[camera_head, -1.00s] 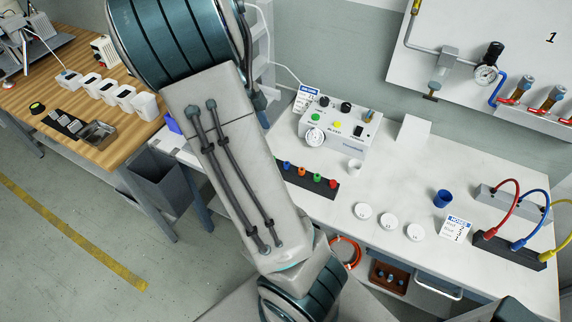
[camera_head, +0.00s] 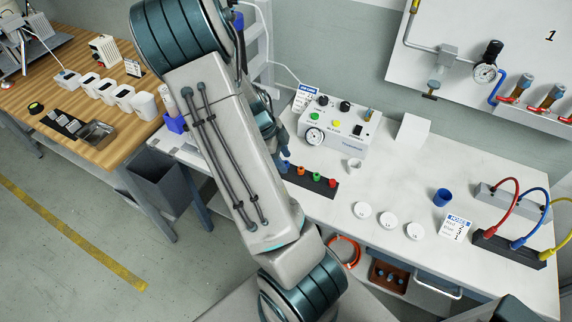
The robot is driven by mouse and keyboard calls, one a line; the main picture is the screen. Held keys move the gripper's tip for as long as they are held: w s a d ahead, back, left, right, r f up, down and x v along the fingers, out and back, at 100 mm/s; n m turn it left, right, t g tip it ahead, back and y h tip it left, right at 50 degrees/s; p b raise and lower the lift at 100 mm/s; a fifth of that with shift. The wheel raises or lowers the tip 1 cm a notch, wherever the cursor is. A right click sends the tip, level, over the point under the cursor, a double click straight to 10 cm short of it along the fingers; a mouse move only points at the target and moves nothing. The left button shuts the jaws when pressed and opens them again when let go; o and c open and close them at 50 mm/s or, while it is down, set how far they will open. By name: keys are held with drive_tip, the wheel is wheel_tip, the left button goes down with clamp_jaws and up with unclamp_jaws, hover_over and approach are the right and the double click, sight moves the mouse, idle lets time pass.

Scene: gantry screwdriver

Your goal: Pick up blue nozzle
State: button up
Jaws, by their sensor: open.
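The blue nozzle (camera_head: 287,167) stands at the left end of a black rack (camera_head: 322,190) on the white bench, in a row with an orange nozzle (camera_head: 301,171), a green nozzle (camera_head: 317,176) and a red nozzle (camera_head: 332,182). My arm crosses the middle of the view. My gripper (camera_head: 284,148) shows only in part past the arm's right side, just above the blue nozzle. It is open, and its fingers are small and partly hidden. Whether they touch the nozzle I cannot tell.
A control box (camera_head: 335,128) stands behind the rack, with a small white cup (camera_head: 354,165) to the right. Three white discs (camera_head: 387,219), a blue cup (camera_head: 442,198) and coloured cables (camera_head: 519,243) are further right.

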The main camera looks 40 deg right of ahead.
drive_tip(key=shift+s+d+f, duration=0.1)
drive_tip(key=shift+f, duration=0.3)
drive_tip(key=shift+c, duration=0.3)
clamp_jaws()
drive_tip(key=shift+r, duration=0.1)
